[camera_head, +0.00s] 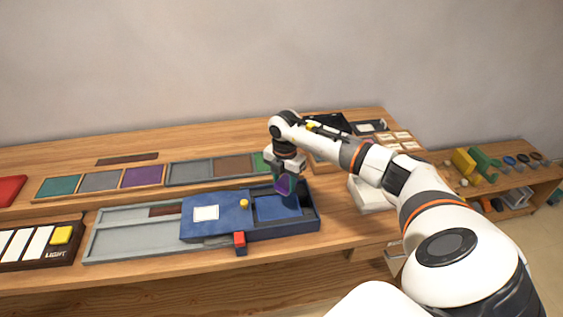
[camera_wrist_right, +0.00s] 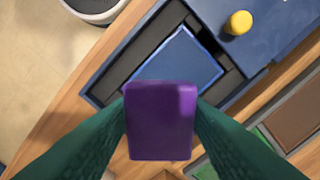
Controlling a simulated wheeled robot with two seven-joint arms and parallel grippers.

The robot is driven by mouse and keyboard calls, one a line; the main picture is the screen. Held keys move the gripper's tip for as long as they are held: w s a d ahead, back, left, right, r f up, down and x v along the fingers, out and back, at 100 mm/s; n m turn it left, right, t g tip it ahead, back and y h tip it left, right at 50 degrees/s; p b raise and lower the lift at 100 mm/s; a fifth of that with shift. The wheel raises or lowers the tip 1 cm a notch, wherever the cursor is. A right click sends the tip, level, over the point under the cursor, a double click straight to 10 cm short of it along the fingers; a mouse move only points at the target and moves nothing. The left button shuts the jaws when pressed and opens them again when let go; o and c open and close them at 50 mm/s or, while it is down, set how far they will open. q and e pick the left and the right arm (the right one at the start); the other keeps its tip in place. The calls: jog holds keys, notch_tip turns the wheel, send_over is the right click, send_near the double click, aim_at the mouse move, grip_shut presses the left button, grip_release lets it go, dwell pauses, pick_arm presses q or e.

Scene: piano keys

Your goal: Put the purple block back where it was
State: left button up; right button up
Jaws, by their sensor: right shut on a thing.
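The purple block (camera_head: 284,186) is held between the fingers of my right gripper (camera_head: 283,181). In the right wrist view the block (camera_wrist_right: 160,122) fills the space between the two dark green fingers, which press on its sides. The block is above the blue box (camera_head: 312,223), near the back edge of its open right part. A flat blue panel (camera_head: 279,208) lies inside that part and also shows in the wrist view (camera_wrist_right: 188,58). The purple square (camera_head: 142,177) in the left row of coloured pads is bare. My left gripper is not in view.
A grey tray (camera_head: 115,244) extends left. More coloured pads (camera_head: 188,171) lie behind. A white container (camera_head: 371,195) stands right of the box.

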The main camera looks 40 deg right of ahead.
jog(key=shift+d+f, duration=0.1)
jog(key=shift+d, duration=0.15)
